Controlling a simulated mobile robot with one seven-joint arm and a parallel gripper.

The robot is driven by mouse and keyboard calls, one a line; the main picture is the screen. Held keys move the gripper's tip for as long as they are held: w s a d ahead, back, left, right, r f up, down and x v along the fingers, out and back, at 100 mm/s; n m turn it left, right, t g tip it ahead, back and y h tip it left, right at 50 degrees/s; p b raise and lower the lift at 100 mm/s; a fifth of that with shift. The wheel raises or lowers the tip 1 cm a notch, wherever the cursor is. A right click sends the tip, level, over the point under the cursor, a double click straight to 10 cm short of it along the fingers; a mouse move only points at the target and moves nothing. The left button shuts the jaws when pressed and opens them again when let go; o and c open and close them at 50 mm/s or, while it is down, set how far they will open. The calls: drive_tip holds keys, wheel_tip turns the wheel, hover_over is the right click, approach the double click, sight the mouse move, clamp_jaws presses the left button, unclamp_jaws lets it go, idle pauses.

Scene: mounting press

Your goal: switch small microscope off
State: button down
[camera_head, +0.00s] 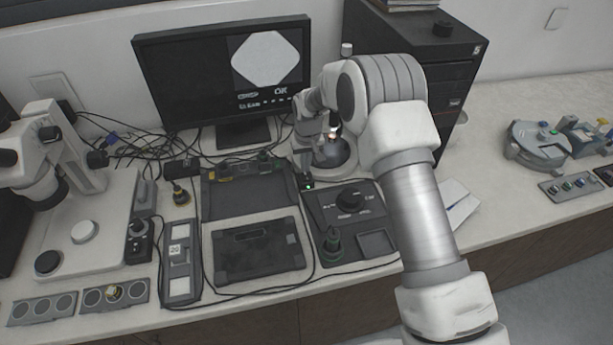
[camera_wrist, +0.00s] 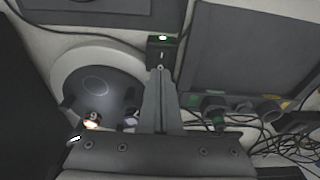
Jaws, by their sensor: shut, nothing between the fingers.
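The small microscope (camera_head: 338,153) stands in front of the monitor's right side, partly hidden behind my arm. In the wrist view its dark rounded body (camera_wrist: 95,88) sits on a pale round base, with a warm lamp glowing. A small black switch box (camera_head: 307,184) with a lit green light lies in front of it on a cable. The box also shows in the wrist view (camera_wrist: 161,50), with its bright green-white light at the top. My gripper (camera_wrist: 160,72) is shut and empty, its fingertips right at the box's near edge; I cannot tell whether they touch.
A black control panel (camera_head: 350,205) with a knob lies right of the switch box. Dark trays (camera_head: 255,250) lie to the left. A larger white microscope (camera_head: 70,175) stands far left. Cables (camera_wrist: 270,135) tangle behind. A black tower (camera_head: 455,85) stands back right.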

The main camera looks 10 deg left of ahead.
sight(306, 174)
drive_tip(key=shift+f+b, duration=0.4)
drive_tip(key=shift+f, duration=0.15)
drive_tip(key=shift+r, duration=0.1)
drive_tip(key=shift+r+p, duration=1.4)
drive_tip(key=shift+r, duration=2.05)
